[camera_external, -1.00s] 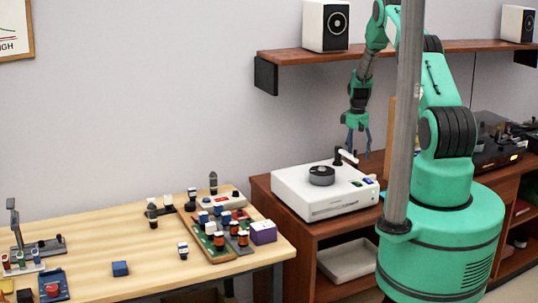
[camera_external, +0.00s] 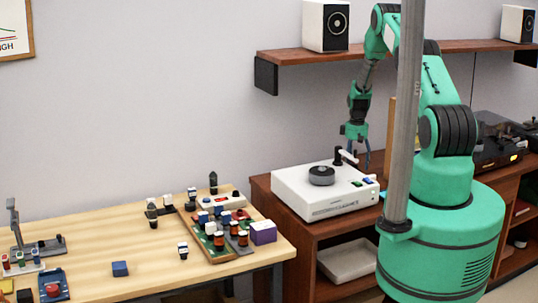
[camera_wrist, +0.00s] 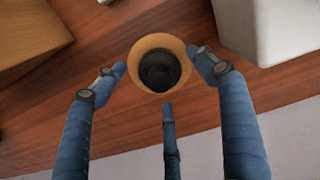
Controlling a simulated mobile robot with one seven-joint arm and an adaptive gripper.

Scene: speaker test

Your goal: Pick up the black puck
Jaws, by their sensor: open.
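In the wrist view, a black round piece (camera_wrist: 158,71), probably the black puck, sits inside a tan round ring or cup (camera_wrist: 147,42) over the red-brown wooden top. My gripper (camera_wrist: 160,78) has blue fingers spread apart around the ring, two at its sides and one below it in the picture. No grip on it shows. In the external view my gripper (camera_external: 361,160) points down just behind the right part of the white device (camera_external: 320,199); the tan ring is hidden there. A dark grey disc (camera_external: 322,175) lies on top of the white device.
The white device's edge also shows at the wrist view's upper right (camera_wrist: 275,28). A tan wooden block (camera_wrist: 30,35) is at its upper left. A shelf (camera_external: 400,50) with a white speaker (camera_external: 325,25) is above. A pale table (camera_external: 85,238) with many small items stands left.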

